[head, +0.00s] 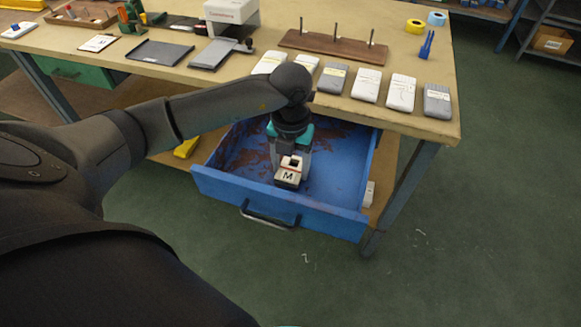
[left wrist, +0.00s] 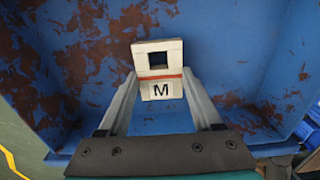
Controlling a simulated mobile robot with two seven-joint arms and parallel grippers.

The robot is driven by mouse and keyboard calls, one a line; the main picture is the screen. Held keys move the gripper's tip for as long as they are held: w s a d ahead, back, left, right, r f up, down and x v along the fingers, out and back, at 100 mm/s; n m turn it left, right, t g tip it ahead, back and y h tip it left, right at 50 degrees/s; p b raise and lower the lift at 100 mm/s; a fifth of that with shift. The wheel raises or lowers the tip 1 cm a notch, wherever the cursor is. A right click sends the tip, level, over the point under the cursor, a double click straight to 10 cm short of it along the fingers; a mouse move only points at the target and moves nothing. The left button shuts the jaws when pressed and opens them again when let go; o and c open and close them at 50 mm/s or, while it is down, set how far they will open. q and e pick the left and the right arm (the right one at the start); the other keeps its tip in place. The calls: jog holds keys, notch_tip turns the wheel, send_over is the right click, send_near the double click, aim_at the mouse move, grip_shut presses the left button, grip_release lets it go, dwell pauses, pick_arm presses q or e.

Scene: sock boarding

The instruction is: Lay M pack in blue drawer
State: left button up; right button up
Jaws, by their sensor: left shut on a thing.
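The M pack (head: 288,176) is a small pale block with a dark M, a red stripe and a dark square window. My left gripper (head: 291,160) is shut on it, within the outline of the open blue drawer (head: 278,208), near its front wall. In the left wrist view the pack (left wrist: 160,88) sits between the two grey fingers, with the worn blue drawer floor (left wrist: 215,45) behind it. I cannot tell whether the pack touches the drawer floor. No other pack shows in the drawer. My right gripper is not in view.
The workbench (head: 440,125) stands above the drawer, with a row of grey, white and yellow-labelled packs (head: 401,92) along its front edge. A wooden peg rack (head: 333,46) stands behind them. A green drawer (head: 75,72) is at the left. Green floor lies clear in front.

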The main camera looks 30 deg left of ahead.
aim_at(291, 170)
pick_arm(q)
jog(key=shift+f, duration=0.3)
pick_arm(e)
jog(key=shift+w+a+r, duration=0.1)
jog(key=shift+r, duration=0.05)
pick_arm(q)
jog(key=o, duration=1.3)
jog(key=shift+o, duration=0.2)
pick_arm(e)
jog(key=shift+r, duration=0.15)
pick_arm(q)
jog(key=shift+r, duration=0.1)
notch_tip(291, 170, up, 12)
jog(key=p, duration=0.4)
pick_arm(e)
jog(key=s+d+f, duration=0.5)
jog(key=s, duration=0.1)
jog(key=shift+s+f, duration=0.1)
